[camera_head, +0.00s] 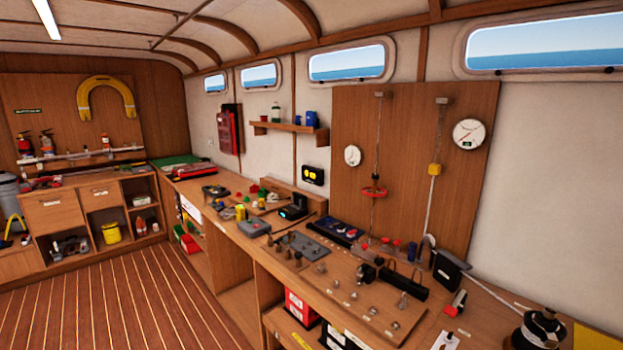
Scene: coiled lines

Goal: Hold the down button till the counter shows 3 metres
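No down button or counter reading can be made out for certain at this size. A dark winch-like drum (540,330) stands at the bottom right, cut by the frame edge. A small red and black handheld piece (456,303) lies on the bench to its left; any buttons on it are too small to tell. A black wall box with two yellow windows (312,174) hangs above the bench; no digits can be read. A small black device with a lit cyan face (293,208) stands on the bench. Neither of my grippers is in view.
The long wooden bench (408,336) carries a board with metal fittings, a grey plate (303,246) and a black box (451,269). An upright panel (410,130) holds round gauges and hanging lines. The plank floor (120,300) at left is clear.

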